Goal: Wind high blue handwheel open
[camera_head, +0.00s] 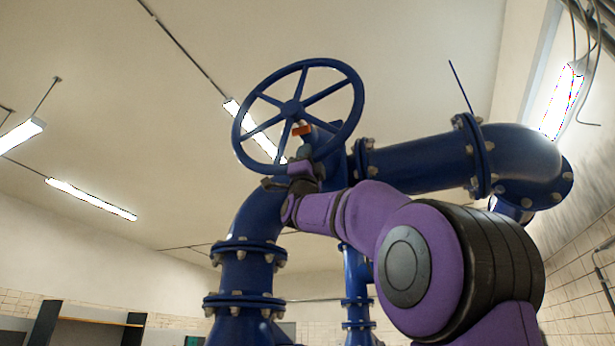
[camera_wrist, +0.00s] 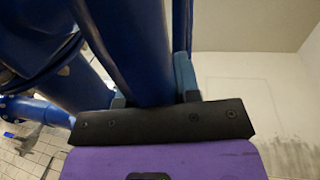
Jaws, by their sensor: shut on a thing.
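The large blue handwheel (camera_head: 345,82) stands high on the blue valve and pipework, tilted toward me, with several spokes meeting at a hub. My gripper (camera_head: 303,155) reaches it from below right and is at the lower part of its rim. In the wrist view a thick blue bar, seemingly the handwheel rim (camera_wrist: 135,45), runs between the fingers of my gripper (camera_wrist: 153,92), which are shut on it.
A blue flanged pipe (camera_head: 420,162) runs right from the valve to an elbow (camera_head: 525,160). Another blue pipe (camera_head: 246,270) drops below the wheel. A thin dark rod (camera_head: 461,88) stands above the right pipe. The space left of the wheel looks free.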

